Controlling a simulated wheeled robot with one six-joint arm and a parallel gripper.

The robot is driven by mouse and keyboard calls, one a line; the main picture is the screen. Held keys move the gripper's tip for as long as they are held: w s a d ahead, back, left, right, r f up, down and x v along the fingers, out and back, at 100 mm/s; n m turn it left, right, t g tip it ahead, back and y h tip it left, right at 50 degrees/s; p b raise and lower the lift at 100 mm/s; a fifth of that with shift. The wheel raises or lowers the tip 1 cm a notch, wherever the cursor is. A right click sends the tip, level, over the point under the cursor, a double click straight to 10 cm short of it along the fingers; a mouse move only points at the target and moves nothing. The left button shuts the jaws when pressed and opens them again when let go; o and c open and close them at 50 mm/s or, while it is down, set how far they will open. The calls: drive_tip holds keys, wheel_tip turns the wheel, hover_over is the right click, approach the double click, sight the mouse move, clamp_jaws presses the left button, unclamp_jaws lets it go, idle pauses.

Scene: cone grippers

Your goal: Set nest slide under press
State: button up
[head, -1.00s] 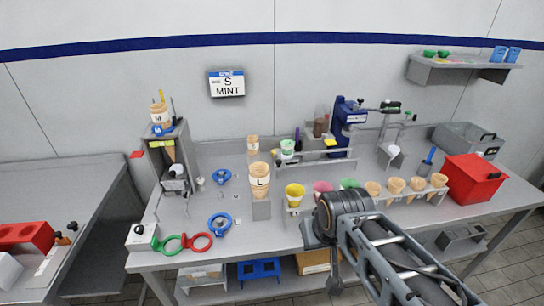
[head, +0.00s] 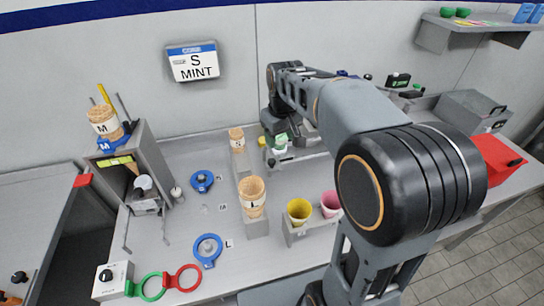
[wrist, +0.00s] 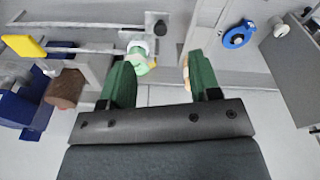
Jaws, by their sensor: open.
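The nest holds a mint-green cup with a white rim (head: 280,143) at the left end of metal rails at the back of the bench. In the wrist view the cup (wrist: 137,62) is just beyond my left finger, with a black knob (wrist: 160,28) close to it. My gripper (wrist: 160,80) is open, with its green fingers apart and nothing held between them. In the head view my gripper (head: 272,124) points down just behind the cup. The blue press (wrist: 55,105) is at the left of the wrist view, beside the rails (wrist: 95,50). My arm mostly hides it in the head view.
A yellow tag (wrist: 23,48) and a brown cylinder (wrist: 67,88) are near the press. A small cone stack (head: 237,138) stands left of my gripper. The large cone stack (head: 252,193) and yellow cup (head: 299,209) are in front. Blue rings (head: 202,181) lie left.

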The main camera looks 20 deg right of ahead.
drive_tip(key=n+g, duration=0.1)
hover_over(272, 160)
wheel_tip(272, 160, down, 2)
drive_tip(key=f, duration=0.1)
drive_tip(key=shift+n, duration=0.3)
wheel_tip(272, 160, down, 14)
drive_tip(key=shift+s+a+r+p, duration=0.15)
drive_tip(key=shift+r+p, duration=0.1)
drive_tip(key=shift+p, duration=0.8)
drive_tip(key=shift+c, duration=0.5)
clamp_jaws()
drive_tip(key=shift+d, duration=0.2)
